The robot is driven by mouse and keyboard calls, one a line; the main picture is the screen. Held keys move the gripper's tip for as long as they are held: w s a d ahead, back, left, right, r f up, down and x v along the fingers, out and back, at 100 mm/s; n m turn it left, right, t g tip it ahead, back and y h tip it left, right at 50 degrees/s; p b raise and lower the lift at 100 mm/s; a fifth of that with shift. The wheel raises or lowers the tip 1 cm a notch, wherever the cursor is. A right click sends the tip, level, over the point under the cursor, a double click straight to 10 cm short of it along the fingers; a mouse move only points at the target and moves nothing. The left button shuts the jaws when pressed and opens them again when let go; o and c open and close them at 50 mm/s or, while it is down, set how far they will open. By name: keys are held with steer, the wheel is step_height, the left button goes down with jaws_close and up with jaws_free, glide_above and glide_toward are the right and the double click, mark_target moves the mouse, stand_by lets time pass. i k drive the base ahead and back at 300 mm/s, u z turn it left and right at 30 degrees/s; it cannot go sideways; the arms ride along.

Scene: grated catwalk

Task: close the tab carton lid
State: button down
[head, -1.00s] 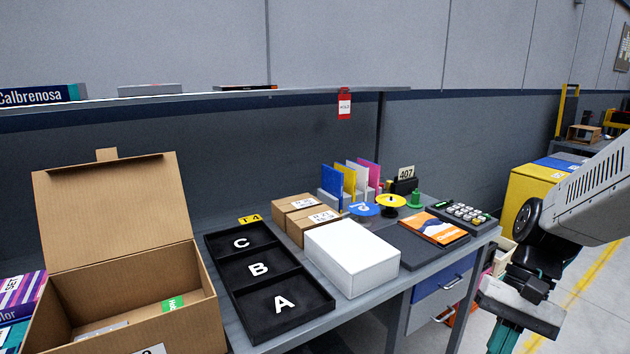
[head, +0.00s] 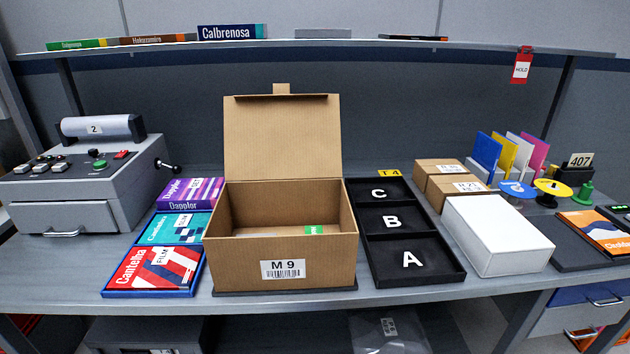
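The tab carton (head: 235,262) is a brown cardboard box on the workbench, near the middle of the head view, with an "M 9" barcode label on its front. Its lid (head: 283,140) stands open, upright and leaning slightly back from the rear edge. Inside the carton is an item with a green label (head: 314,230); the rest of the contents is mostly hidden by the front wall. My gripper is not in the current view.
A black tray (head: 452,273) marked A, B, C lies close to the carton's right, with a white box (head: 497,235) beyond it. Colourful flat boxes (head: 154,268) lie close to its left, beside a grey machine (head: 95,180). A shelf (head: 350,44) runs above and behind.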

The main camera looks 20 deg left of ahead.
mark_target(282, 135)
steer(key=u, duration=1.35)
